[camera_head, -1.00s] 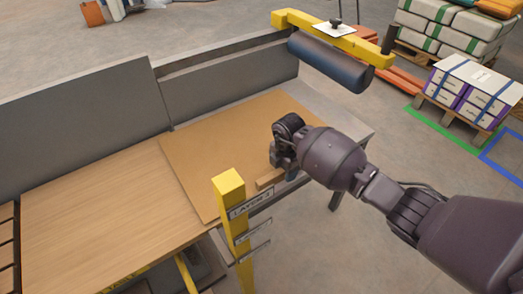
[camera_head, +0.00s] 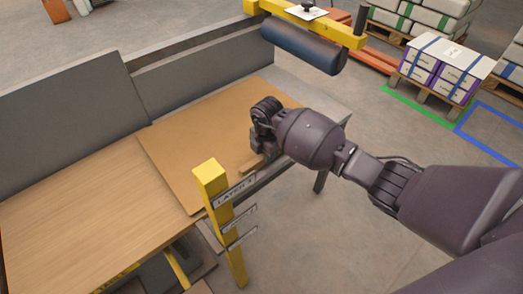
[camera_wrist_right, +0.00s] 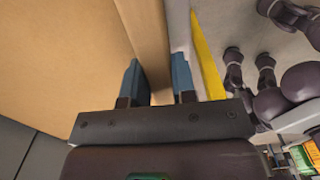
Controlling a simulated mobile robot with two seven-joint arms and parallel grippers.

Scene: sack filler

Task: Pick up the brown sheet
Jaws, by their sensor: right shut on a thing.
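The brown sheet (camera_head: 195,140) lies flat on the right part of the table, partly over the pale wooden top. A light wooden strip (camera_head: 251,165) shows at its near edge, beside my gripper. My right gripper (camera_head: 266,156) is at this near right edge, its arm coming in from the right. In the right wrist view, the blue fingers (camera_wrist_right: 157,78) stand on both sides of the strip (camera_wrist_right: 147,35) along the sheet (camera_wrist_right: 60,50), closed on it. The arm and hand hide part of the sheet's right side. My left gripper is not in view.
A yellow post (camera_head: 212,185) with label plates stands close at the table's near edge. A grey wall (camera_head: 65,110) runs behind the table. A dark roller (camera_head: 303,47) on a yellow beam hangs beyond the far right end. Pallets with boxes (camera_head: 440,75) stand further right.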

